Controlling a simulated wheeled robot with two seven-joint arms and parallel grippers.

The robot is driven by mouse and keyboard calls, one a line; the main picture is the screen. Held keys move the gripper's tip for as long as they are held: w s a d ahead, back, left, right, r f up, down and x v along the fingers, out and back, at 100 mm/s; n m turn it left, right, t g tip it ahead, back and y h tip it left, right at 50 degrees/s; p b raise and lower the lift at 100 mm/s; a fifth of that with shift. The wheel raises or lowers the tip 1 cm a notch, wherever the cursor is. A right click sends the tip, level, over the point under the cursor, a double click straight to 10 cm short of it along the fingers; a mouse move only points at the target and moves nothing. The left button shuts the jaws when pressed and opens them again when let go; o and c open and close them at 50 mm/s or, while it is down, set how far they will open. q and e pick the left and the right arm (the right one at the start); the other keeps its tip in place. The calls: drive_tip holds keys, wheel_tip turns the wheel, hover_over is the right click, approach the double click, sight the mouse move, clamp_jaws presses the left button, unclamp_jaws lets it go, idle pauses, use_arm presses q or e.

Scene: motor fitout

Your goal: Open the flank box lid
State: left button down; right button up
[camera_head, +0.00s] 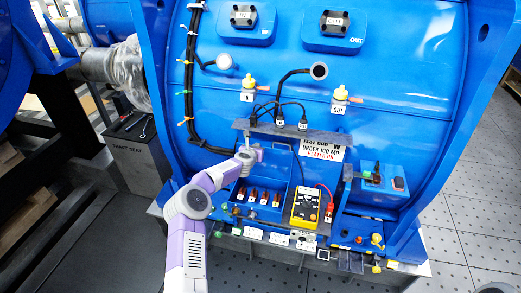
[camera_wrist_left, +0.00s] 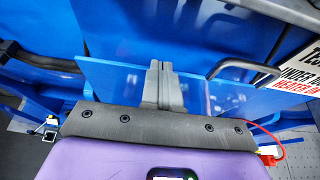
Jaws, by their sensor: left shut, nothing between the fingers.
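The blue flank box (camera_head: 296,180) sits on the front of the big blue motor housing. Its inside shows, with several small brown-red parts (camera_head: 263,198) in a row and a yellow meter (camera_head: 305,207). My left gripper (camera_head: 250,151) is at the box's upper left, its fingers shut and empty. In the left wrist view the shut fingertips (camera_wrist_left: 161,68) overlap a thin blue panel (camera_wrist_left: 118,80), perhaps the lid; I cannot tell whether they touch it. A dark bent handle (camera_wrist_left: 232,66) is right of the fingers. My right gripper is not in view.
A dark grey ledge (camera_head: 290,132) with cable plugs runs above the box. A warning sign (camera_head: 325,150) is at its upper right, and a red lead rises by the meter. A smaller blue box (camera_head: 376,182) stands right. A perforated floor (camera_head: 470,215) lies clear at far right.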

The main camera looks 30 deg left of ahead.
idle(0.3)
use_arm(q)
drive_tip(key=b+v, duration=0.2)
drive_tip(key=v, duration=0.5)
drive_tip(key=shift+s+b, duration=0.25)
drive_tip(key=shift+b, duration=0.05)
drive_tip(key=s+d+f+m+g+h+b, duration=0.25)
drive_tip(key=s+d+f+m, duration=0.25)
drive_tip(key=d+f+m, duration=0.45)
drive_tip(key=s+d+f+m+g+h+b, duration=0.25)
drive_tip(key=s+d+f+m, duration=0.35)
drive_tip(key=d+f, duration=0.65)
drive_tip(key=s+d+f+m+g+h+b, duration=0.25)
drive_tip(key=s+d+f+m, duration=0.55)
drive_tip(key=s+f+m, duration=0.4)
drive_tip(key=s+d+f+m+g+b, duration=0.1)
drive_tip(key=s+m, duration=0.3)
drive_tip(key=s, duration=0.5)
drive_tip(key=s+d+f+m+g, duration=0.1)
drive_tip(key=s+m+g, duration=0.3)
drive_tip(key=s, duration=0.5)
drive_tip(key=shift+s+d+f+m+b, duration=0.15)
drive_tip(key=shift+s+d+m+b, duration=0.1)
drive_tip(key=shift+d+m+b, duration=0.15)
